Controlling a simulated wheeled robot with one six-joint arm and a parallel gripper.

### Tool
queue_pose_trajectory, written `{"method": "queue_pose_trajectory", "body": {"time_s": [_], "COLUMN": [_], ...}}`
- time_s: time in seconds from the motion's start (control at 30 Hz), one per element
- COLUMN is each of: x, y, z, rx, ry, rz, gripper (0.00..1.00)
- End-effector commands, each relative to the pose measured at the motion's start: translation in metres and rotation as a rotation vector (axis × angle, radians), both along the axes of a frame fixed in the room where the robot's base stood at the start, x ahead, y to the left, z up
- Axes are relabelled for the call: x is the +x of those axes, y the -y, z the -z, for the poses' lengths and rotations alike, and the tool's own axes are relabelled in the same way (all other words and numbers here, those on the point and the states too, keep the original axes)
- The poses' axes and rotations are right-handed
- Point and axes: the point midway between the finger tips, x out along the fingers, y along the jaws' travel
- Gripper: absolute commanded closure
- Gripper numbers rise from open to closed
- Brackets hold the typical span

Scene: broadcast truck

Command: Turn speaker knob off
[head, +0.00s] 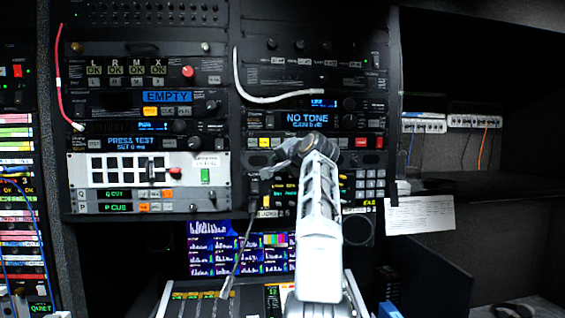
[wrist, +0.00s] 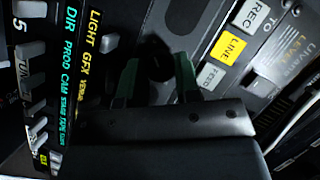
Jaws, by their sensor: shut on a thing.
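In the wrist view, a dark round knob (wrist: 154,60) sits on a black panel between the two dark green fingertips of my gripper (wrist: 157,76). The gripper is shut on this knob, with a finger on either side. The knob's own label and pointer mark are not readable. In the head view, my arm reaches up to the lower right rack unit. The gripper (head: 270,172) is at the left part of that unit, and the knob is hidden there behind the gripper and arm.
A lit yellow LINE button (wrist: 228,47) and grey REC buttons lie right of the knob. Coloured labels and keys (wrist: 70,70) lie left. In the head view, a dark cable (head: 240,250) hangs left of my arm, and a white cable (head: 280,98) loops above it.

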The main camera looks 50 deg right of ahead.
Motion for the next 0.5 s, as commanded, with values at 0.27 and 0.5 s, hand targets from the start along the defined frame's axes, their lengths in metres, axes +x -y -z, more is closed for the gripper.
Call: {"method": "queue_pose_trajectory", "body": {"time_s": [0.27, 0.5], "x": [0.0001, 0.0002], "y": [0.0004, 0.0004], "z": [0.0013, 0.0014], "rx": [-0.010, -0.009], "ry": [-0.012, -0.012], "rz": [0.000, -0.001], "gripper": [0.93, 0.67]}}
